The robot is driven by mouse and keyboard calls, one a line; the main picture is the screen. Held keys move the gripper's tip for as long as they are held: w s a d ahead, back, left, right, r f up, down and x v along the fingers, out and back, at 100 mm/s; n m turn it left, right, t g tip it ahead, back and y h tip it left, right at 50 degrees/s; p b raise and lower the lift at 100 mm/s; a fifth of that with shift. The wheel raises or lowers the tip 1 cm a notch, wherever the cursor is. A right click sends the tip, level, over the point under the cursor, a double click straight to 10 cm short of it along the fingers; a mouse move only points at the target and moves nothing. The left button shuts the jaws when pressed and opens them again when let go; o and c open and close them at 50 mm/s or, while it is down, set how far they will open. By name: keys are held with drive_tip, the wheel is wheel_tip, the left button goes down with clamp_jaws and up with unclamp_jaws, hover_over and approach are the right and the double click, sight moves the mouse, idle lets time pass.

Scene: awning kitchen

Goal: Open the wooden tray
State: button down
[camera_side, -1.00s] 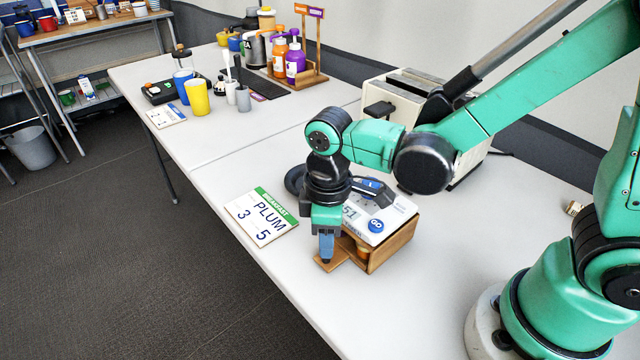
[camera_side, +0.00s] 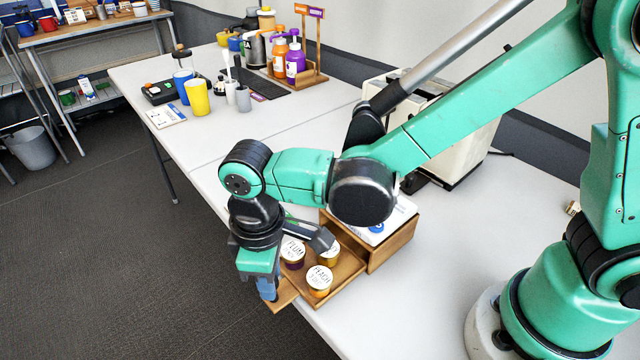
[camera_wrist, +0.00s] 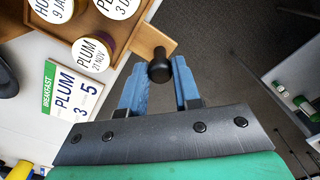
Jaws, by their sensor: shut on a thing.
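The wooden tray (camera_side: 343,277) is slid out from the wooden box (camera_side: 393,249) toward the table's front edge. Several round jars with white lids stand in it, among them a plum jar (camera_side: 293,251) and a peach jar (camera_side: 319,280). My gripper (camera_side: 267,289) is at the tray's outer end, past the table edge. In the wrist view its blue fingers (camera_wrist: 158,88) are shut on the tray's dark knob (camera_wrist: 160,68), which sits on a wooden tab. My arm hides part of the box and the tray's back.
A breakfast card (camera_wrist: 64,92) lies on the table left of the tray in the wrist view. A toaster (camera_side: 440,125) stands behind the box. Cups and bottles stand on the far table. Open floor lies beyond the front edge.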

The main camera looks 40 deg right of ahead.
drive_tip(key=c, duration=0.6)
unclamp_jaws()
drive_tip(key=shift+r, duration=2.8)
drive_tip(key=d+r+m+t, duration=0.1)
drive_tip(key=d+m+t, duration=0.1)
drive_tip(key=d, duration=0.4)
drive_tip(key=d+r+m+t, duration=0.1)
drive_tip(key=d+m+t, duration=0.1)
drive_tip(key=d+m, duration=0.2)
drive_tip(key=d+r+m+t, duration=0.2)
drive_tip(key=d+m+t, duration=0.1)
drive_tip(key=d, duration=0.6)
drive_tip(key=shift+s+d, duration=0.25)
drive_tip(key=shift+d, duration=0.05)
